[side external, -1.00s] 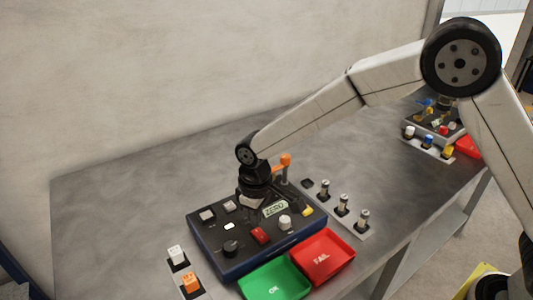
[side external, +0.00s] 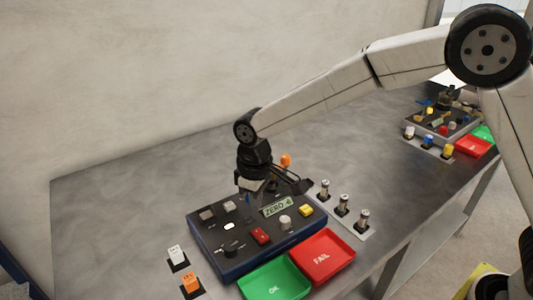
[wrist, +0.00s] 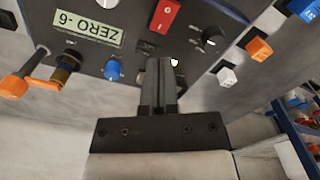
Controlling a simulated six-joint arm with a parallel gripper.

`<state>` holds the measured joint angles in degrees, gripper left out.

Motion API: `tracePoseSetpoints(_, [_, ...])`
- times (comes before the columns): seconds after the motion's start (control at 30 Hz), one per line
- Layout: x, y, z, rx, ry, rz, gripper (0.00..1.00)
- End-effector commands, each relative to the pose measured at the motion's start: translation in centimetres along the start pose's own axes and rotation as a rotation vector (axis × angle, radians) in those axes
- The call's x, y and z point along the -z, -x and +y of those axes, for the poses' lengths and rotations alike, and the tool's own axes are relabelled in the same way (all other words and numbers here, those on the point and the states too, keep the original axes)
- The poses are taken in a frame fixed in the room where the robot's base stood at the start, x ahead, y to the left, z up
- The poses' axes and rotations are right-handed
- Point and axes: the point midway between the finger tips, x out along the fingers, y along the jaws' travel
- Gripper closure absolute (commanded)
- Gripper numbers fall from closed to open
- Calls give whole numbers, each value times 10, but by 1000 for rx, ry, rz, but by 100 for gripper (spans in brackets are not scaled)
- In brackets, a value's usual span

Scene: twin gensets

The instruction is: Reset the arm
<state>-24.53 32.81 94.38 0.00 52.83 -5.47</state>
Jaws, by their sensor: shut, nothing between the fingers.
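My gripper (wrist: 160,66) is shut and empty in the wrist view, its two fingers together over the dark control panel. In the side view it hangs above the back part of the panel (side external: 205,240); its fingertips are hard to make out there. The panel carries a ZERO-6 label (side external: 277,208), a red rocker switch (side external: 261,236), a yellow button (side external: 306,210) and a blue knob (wrist: 113,69). An orange-tipped lever (wrist: 15,85) stands at its edge, partly hidden behind my gripper in the side view.
A green OK tray (side external: 273,280) and a red FAIL tray (side external: 321,256) lie in front. White (side external: 177,254) and orange (side external: 190,282) blocks sit at left, several metal cylinders (side external: 343,203) at right. A second panel (side external: 437,122) stands far right. The bench behind is clear.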

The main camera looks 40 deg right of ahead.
Motion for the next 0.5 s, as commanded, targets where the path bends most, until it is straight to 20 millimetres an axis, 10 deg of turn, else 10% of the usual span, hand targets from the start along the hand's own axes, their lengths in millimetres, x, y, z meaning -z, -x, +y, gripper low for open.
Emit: tracePoseSetpoints(0.5, [-24, 2, 22, -3, -64, 27, 100])
